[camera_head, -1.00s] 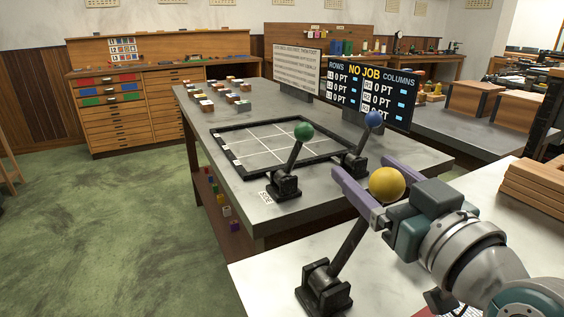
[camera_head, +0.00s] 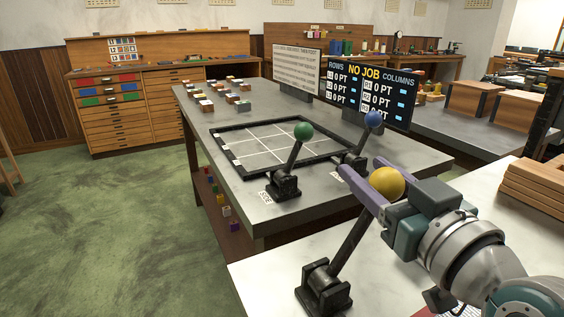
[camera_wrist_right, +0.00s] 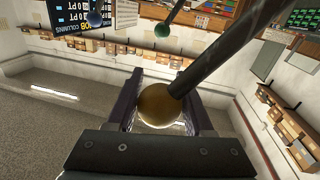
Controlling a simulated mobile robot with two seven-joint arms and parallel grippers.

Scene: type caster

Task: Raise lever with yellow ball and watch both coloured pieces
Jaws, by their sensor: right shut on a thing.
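The yellow ball (camera_head: 387,182) tops a dark lever (camera_head: 350,237) that rises, tilted to the right, from a black base (camera_head: 324,287) on the white table. My right gripper (camera_head: 373,184) is shut on the ball, with its purple fingers on either side. In the right wrist view the ball (camera_wrist_right: 160,104) sits between the fingers, with the rod running up and right. A green-ball lever (camera_head: 303,131) and a blue-ball lever (camera_head: 373,119) stand by the black-framed grid (camera_head: 219,146) on the grey table. Several coloured blocks (camera_head: 207,105) lie at its far left. My left gripper is not in view.
A scoreboard (camera_head: 369,90) reading "NO JOB" and a white text board (camera_head: 297,66) stand behind the grid. Wooden boxes (camera_head: 478,99) and stacked planks (camera_head: 535,182) are at the right. Green floor (camera_head: 120,230) is open at the left.

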